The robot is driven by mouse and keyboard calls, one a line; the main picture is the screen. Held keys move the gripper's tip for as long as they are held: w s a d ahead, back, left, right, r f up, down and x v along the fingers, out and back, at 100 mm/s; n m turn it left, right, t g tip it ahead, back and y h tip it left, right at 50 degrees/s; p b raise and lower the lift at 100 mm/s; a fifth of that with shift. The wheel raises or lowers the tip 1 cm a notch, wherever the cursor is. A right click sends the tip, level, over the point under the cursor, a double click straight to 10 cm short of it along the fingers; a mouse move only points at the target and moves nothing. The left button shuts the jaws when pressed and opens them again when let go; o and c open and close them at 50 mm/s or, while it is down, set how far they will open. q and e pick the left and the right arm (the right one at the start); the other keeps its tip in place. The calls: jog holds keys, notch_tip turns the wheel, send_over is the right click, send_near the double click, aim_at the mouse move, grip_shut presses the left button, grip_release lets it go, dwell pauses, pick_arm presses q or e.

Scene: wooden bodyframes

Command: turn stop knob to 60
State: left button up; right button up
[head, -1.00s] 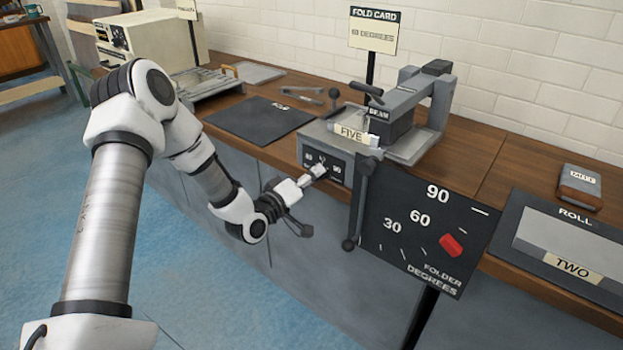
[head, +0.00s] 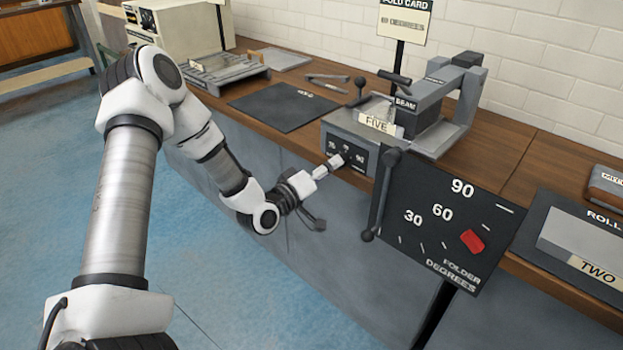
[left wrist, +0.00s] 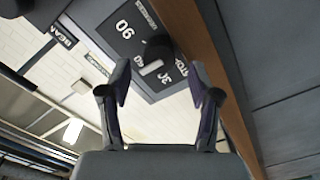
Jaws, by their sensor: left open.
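The stop knob (left wrist: 158,46) is a dark round knob on a small dark dial panel at the front of the grey folder (head: 350,125). In the head view my gripper partly covers the panel (head: 361,168). My left gripper (head: 338,161) is in front of the panel. In the left wrist view its fingers (left wrist: 162,88) are spread, with nothing between them, and the knob shows just beyond their tips. My right gripper is not in view.
A large dark board marked FOLDER DEGREES (head: 447,222) hangs at the bench front, with a red marker (head: 472,242) right of 60. A dark lever (head: 381,195) hangs beside the panel. The wooden bench edge (left wrist: 205,60) runs close to the right finger.

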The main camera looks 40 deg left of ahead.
pick_arm(q)
jog(key=s, duration=0.9)
jog(key=shift+s+a, duration=0.3)
jog(key=shift+a, duration=0.1)
